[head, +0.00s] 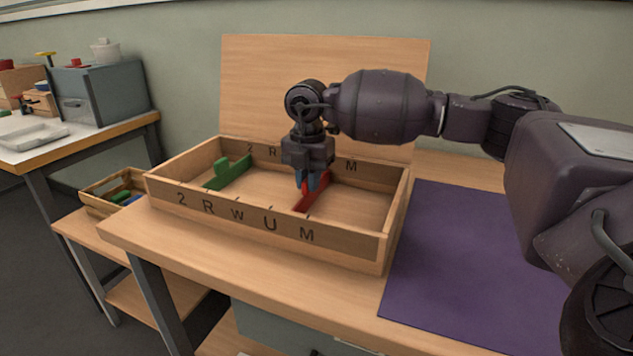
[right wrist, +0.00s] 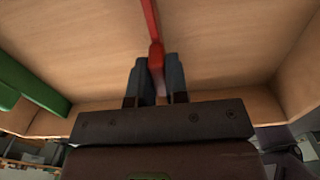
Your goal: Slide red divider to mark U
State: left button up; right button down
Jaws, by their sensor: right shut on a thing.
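The red divider (head: 311,198) stands across the inside of the wooden box (head: 205,223). Its near end meets the lettered front wall between marks U (head: 270,224) and M (head: 307,234). My right gripper (head: 309,187) reaches down into the box, shut on the divider's raised grip; the red piece (right wrist: 151,22) shows between the fingers (right wrist: 156,80) in the right wrist view. The gripper hides part of the back wall's letters. A green divider (head: 229,173) stands in the box further left, near 2 and R. My left gripper is not in view.
A tall wooden board (head: 320,70) stands behind the box. A purple mat (head: 470,260) lies to its right. A small wooden bin (head: 100,205) with coloured pieces sits at the lower left. The box floor between the green and red dividers is clear.

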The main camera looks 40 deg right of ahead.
jog(key=shift+w+a, duration=0.3)
jog(key=shift+w, duration=0.35)
jog(key=c, duration=1.1)
grip_release()
pick_arm(q)
jog(key=p, duration=0.3)
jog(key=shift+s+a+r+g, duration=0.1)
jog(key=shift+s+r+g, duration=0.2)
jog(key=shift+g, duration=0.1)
pick_arm(e)
notch_tip(320, 180, up, 11)
jog(key=shift+f, duration=0.1)
